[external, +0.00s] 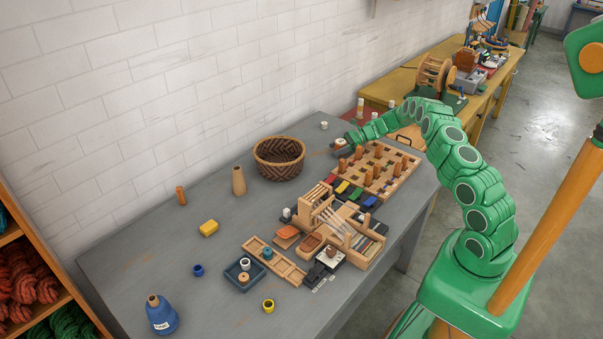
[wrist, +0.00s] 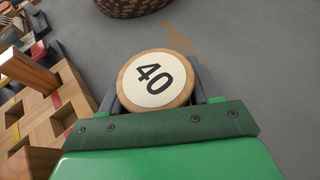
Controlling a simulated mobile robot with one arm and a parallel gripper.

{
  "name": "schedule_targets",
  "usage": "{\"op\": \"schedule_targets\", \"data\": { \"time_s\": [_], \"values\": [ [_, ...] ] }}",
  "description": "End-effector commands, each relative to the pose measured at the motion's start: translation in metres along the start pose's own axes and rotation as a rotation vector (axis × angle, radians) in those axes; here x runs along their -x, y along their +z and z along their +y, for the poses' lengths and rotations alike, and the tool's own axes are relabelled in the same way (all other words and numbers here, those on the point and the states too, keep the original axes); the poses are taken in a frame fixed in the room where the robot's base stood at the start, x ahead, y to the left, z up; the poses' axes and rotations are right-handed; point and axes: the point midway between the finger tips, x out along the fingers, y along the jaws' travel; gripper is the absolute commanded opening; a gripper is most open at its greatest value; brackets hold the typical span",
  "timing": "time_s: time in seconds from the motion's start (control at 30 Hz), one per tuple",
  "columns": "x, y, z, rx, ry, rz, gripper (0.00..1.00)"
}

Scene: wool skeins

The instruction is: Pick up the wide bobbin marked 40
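The wide bobbin marked 40 (wrist: 155,80) shows from above in the wrist view, a round wooden end with a white label and a black 40. My gripper (wrist: 157,88) is over it, with one grey finger at each side of the bobbin. The round end hides the inner finger faces, so I cannot tell whether they press on it. In the external view my gripper (external: 341,145) is low at the far side of the grey table, beside the pegged wooden board. The bobbin's lower part is hidden, and I cannot tell whether it touches the table.
The pegged wooden board (external: 401,181) stands close to my gripper. A woven basket (external: 279,158) is on its other side. A small pale spool (external: 324,125) stands behind. Trays and a small wooden loom (external: 322,205) fill the nearer table. Bare grey table (wrist: 245,70) lies right of the bobbin.

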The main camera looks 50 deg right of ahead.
Motion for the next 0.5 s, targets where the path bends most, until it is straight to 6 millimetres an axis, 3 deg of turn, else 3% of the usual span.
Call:
{"op": "schedule_targets", "data": {
  "time_s": [0.1,0.5],
  "values": [
    [0.0001,0.0000,0.0000,0.000,0.000,0.000,0.32],
    [0.0039,0.0096,-0.0002,0.002,0.000,0.000,0.31]
  ]
}}
